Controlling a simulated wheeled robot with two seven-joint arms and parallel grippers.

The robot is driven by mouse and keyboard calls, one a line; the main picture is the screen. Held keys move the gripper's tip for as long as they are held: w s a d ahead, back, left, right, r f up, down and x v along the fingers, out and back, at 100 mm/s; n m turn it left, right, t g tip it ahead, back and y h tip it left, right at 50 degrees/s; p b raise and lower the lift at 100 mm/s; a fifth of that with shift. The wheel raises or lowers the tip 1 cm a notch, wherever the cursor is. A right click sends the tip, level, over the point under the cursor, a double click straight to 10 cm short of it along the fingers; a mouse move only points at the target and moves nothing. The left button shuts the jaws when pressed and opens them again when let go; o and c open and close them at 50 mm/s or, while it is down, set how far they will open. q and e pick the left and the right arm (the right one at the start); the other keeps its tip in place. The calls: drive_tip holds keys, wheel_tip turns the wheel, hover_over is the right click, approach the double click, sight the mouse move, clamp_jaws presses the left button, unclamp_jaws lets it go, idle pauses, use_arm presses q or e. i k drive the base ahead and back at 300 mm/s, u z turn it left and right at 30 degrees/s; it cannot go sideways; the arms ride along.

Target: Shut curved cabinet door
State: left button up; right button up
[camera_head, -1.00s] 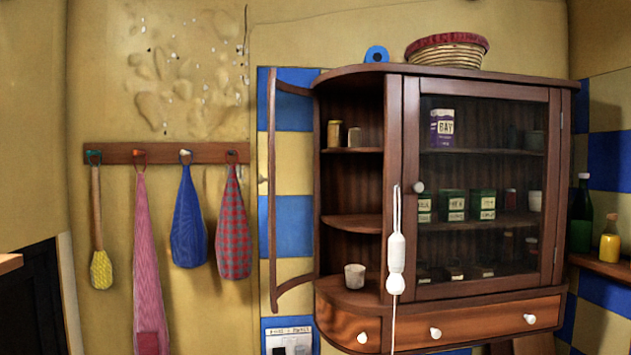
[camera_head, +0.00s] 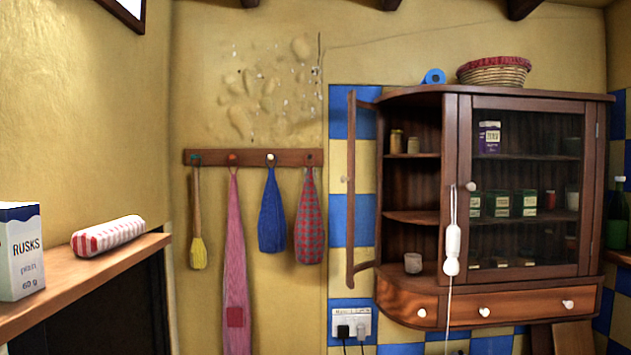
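The wooden wall cabinet (camera_head: 450,112) hangs on the right side of the head view. Its curved door (camera_head: 352,190) stands open at the cabinet's left end, seen as a narrow curved wooden frame with a small knob (camera_head: 344,179). The open curved section (camera_head: 411,170) shows shelves with small jars and a cup. The flat glass door (camera_head: 528,190) at the front is shut. Neither of my grippers shows in the view.
A wooden shelf (camera_head: 110,268) at the left holds a RUSKS box (camera_head: 20,250) and a striped packet (camera_head: 107,236). A peg rail (camera_head: 250,158) with hanging cloths is left of the curved door. A white pull cord (camera_head: 453,240) hangs before the cabinet. A basket (camera_head: 493,72) sits on top.

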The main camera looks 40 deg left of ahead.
sight(353, 103)
drive_tip(key=u, duration=1)
drive_tip(key=i, duration=0.15)
drive_tip(key=z, duration=0.25)
